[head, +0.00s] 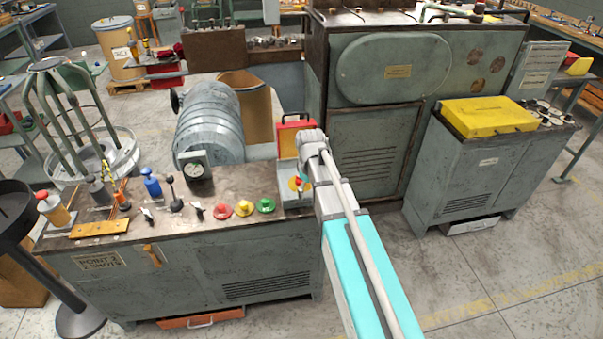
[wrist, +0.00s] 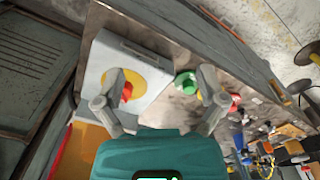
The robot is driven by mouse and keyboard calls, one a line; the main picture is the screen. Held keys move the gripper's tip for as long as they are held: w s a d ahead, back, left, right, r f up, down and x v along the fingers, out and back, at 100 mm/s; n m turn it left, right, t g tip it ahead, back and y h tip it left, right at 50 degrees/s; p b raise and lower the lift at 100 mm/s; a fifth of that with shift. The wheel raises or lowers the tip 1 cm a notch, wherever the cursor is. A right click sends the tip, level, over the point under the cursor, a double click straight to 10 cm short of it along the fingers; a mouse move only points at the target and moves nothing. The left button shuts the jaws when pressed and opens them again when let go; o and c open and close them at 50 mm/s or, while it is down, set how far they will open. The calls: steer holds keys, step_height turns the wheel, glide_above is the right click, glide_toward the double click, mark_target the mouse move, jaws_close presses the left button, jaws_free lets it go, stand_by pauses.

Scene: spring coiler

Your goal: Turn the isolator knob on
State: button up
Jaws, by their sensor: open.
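The isolator knob (wrist: 127,91) is red and sits on a yellow disc (wrist: 135,82) on a light grey box (wrist: 150,60), at the left in the wrist view. In the head view the yellow disc (head: 294,184) shows at the right end of the console, partly hidden by my arm. My gripper (wrist: 162,76) is open and empty. The right finger is over the console top, past the green button (wrist: 187,83). The knob's exact angle is unclear.
Red (head: 223,212), yellow (head: 244,208) and green buttons stand in a row left of the box. Small levers, a gauge (head: 195,165) and a blue-topped item (head: 152,182) are further left. A tall machine (head: 425,70) rises behind.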

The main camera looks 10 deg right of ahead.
steer(key=w+r+n+p, duration=0.4)
steer(key=w+r+n, duration=0.1)
steer(key=w, duration=0.9)
steer(key=shift+w+n, duration=0.4)
steer(key=shift+n, duration=0.5)
steer(key=shift+f, duration=0.2)
step_height(320, 180, down, 13)
steer(key=b, duration=1.4)
steer(key=shift+f, duration=0.2)
steer(key=c, duration=1.1)
steer(key=shift+c, duration=0.2)
